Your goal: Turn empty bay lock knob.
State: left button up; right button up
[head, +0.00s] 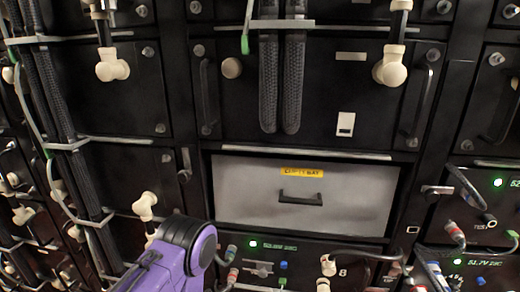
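The empty bay is a light grey panel (350,200) with a yellow "EMPTY BAY" label (301,172) and a black handle (300,198), right of centre in the head view. A small metal latch-like part (185,164) is on the frame just left of the panel, and another metal part (437,190) is on the right post. I cannot tell which is the lock knob. My purple arm link with a black joint (188,240) comes in from the bottom left, below and left of the panel. Neither gripper shows.
Black battery modules surround the bay. Thick braided cables (282,80) hang above it, and a dark cable bundle (75,150) runs down the left. Beige connectors (113,66) stick out. A lit module (280,262) with wiring lies below. The grey panel's front is clear.

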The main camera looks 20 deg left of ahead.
aim_at(183, 177)
jog(key=u, duration=1.2)
jog(key=k, duration=0.55)
jog(key=u, duration=0.35)
jog(key=i, duration=1)
jog(key=z, duration=0.55)
